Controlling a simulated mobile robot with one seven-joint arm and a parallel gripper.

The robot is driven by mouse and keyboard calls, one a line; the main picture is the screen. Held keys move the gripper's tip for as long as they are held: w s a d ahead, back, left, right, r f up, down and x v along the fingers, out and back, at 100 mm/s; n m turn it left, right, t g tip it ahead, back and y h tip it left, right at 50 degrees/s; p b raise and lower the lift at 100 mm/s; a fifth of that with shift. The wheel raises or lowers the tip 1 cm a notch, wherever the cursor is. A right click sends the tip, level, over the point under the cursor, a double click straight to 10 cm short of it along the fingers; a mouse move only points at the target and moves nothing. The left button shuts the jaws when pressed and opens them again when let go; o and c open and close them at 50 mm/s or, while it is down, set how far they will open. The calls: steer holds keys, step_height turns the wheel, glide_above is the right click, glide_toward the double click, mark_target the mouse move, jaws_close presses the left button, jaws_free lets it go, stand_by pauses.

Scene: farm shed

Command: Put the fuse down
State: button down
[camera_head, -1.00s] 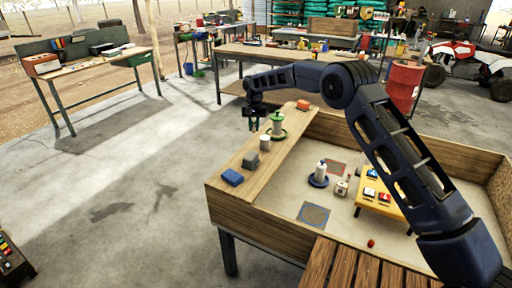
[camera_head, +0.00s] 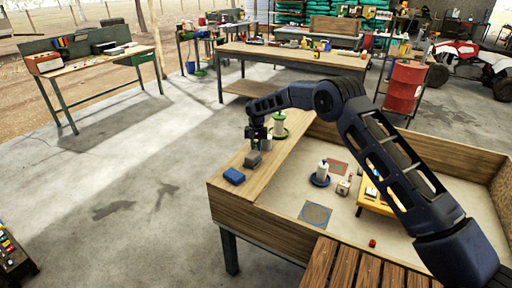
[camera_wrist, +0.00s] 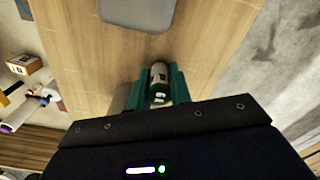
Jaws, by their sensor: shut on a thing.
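The fuse (camera_wrist: 159,80), a small cylinder with a pale end and a green and white label, is between the green fingers of my gripper (camera_wrist: 158,88) in the wrist view. My gripper is shut on it. In the head view my gripper (camera_head: 258,138) is over the wooden ledge (camera_head: 284,152) of the pen, just behind a grey block (camera_head: 253,159). The fuse is too small to make out there. I cannot tell whether it touches the ledge.
A blue block (camera_head: 234,176) lies on the ledge nearer the front. A green-based feeder (camera_head: 279,121) stands just behind my gripper. Inside the pen are a white bottle (camera_head: 322,168) and a yellow table (camera_head: 370,196). The ledge between the blocks has little bare wood.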

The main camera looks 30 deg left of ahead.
mark_target(256, 142)
steer(key=c, duration=1.3)
jaws_free()
step_height(256, 142, up, 12)
steer(key=shift+r, duration=0.1)
steer(key=shift+d, duration=0.1)
